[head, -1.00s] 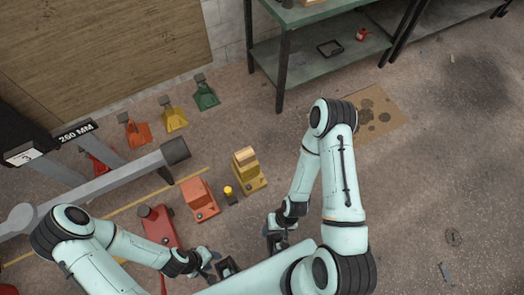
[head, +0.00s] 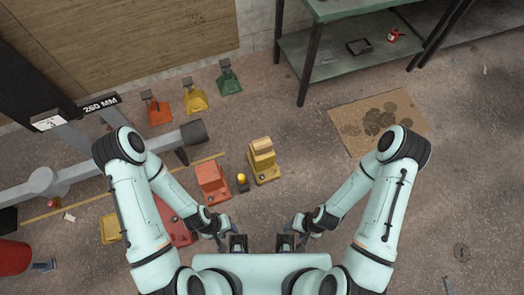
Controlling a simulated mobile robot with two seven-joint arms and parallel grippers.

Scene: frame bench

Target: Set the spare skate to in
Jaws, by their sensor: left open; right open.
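I cannot tell which piece is the spare skate. A red block-shaped unit (head: 211,181) and a yellow unit with a pale top block (head: 263,160) stand on the floor ahead of my grippers. A small dark post with a yellow top (head: 242,180) stands between them. A longer red piece (head: 176,228) lies nearer, partly hidden by my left arm. My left gripper (head: 238,243) and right gripper (head: 285,243) are side by side at the bottom middle. Both are open and empty, apart from these units. No in or out marking is readable.
Red (head: 157,110), yellow (head: 194,99) and green (head: 229,82) pieces with upright handles stand by the wall. A grey beam (head: 130,152) crosses the left side. A green workbench (head: 345,60) and stained cardboard (head: 380,122) are at right. The right floor is mostly clear.

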